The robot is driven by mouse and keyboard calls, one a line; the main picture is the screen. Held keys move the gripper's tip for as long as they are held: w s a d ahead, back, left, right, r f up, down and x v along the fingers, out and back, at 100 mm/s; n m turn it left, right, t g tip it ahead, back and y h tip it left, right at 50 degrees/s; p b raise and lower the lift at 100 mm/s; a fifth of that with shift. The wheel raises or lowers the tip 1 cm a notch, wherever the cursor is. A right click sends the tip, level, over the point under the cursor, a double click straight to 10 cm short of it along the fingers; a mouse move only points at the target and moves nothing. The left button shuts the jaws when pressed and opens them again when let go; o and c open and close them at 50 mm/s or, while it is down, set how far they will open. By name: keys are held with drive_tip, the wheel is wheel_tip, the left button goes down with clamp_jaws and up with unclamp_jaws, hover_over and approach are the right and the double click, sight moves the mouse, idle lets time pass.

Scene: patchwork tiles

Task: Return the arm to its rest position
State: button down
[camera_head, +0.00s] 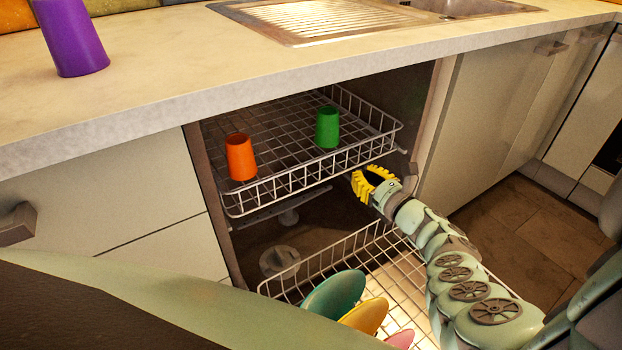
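My gripper (372,184) has yellow fingers and is at the end of my pale green arm, which reaches in from the lower right. It is just below the right front corner of the upper dishwasher rack (310,167), above the lower rack. The fingers look spread apart with a dark gap between them, and nothing shows in the gap.
The upper rack holds an orange cup (240,158) and a green cup (327,128). The lower rack (327,254) holds several colored plates, including a teal one (334,293). A purple cup (73,38) stands on the counter (160,85). Floor (520,225) shows at right.

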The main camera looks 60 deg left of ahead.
drive_tip(key=d+p, duration=0.2)
drive_tip(key=d, duration=0.4)
drive_tip(key=shift+s+d+r, duration=0.15)
drive_tip(key=shift+s+d, duration=0.05)
drive_tip(key=shift+s, duration=0.1)
